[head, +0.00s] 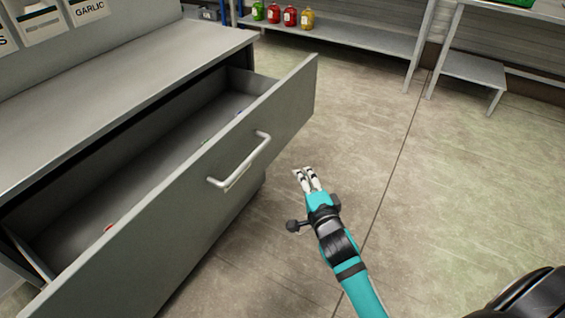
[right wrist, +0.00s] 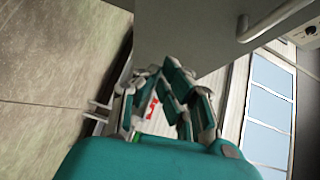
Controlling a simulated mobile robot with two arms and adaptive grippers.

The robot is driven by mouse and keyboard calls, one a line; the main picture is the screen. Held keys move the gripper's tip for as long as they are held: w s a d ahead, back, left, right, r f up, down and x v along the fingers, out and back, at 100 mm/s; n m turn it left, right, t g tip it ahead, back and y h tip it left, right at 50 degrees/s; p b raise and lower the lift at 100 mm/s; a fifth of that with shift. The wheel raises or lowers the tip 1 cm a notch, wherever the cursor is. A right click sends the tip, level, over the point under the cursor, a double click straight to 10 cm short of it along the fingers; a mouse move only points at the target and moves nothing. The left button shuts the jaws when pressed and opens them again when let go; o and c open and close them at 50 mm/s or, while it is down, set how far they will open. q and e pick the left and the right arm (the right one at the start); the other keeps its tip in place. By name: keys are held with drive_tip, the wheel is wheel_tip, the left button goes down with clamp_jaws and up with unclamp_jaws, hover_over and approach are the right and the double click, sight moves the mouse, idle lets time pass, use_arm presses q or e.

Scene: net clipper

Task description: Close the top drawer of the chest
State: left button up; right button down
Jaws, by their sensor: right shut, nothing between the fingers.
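The chest (head: 110,103) is grey and stands at the left of the head view. Its top drawer (head: 283,100) is pulled well out, and the inside shows. The drawer's pale bar handle (head: 243,170) is on its front, and a handle also shows at the top of the right wrist view (right wrist: 268,22). My right gripper (head: 304,171) is shut and empty. In the head view it appears just right of the drawer front, below and right of the handle. I cannot tell the exact gap to the front. The gripper's fingers also show in the right wrist view (right wrist: 165,78). My left gripper is not in view.
A few small coloured items lie in the drawer, one of them red (head: 109,229). A low shelf (head: 350,38) with several bottles stands at the back, with a metal table (head: 470,70) to its right. The floor (head: 430,190) right of the drawer is clear.

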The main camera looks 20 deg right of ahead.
wheel_tip(320, 180, up, 3)
drive_tip(key=m, duration=0.1)
drive_tip(key=b, duration=0.2)
approach(277, 129)
drive_tip(key=w+d, duration=0.1)
drive_tip(key=d, duration=0.2)
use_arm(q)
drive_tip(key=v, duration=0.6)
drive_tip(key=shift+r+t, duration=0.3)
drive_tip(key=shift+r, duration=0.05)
use_arm(e)
drive_tip(key=shift+t, duration=0.3)
drive_tip(key=shift+w+a+f, duration=0.1)
drive_tip(key=shift+w+a, duration=0.3)
drive_tip(key=shift+w, duration=0.3)
drive_tip(key=shift+w+a+f, duration=0.15)
drive_tip(key=shift+w+a, duration=0.25)
drive_tip(key=shift+w, duration=0.3)
drive_tip(key=shift+w+a+f, duration=0.1)
drive_tip(key=shift+w+a, duration=0.35)
drive_tip(key=shift+w, duration=0.2)
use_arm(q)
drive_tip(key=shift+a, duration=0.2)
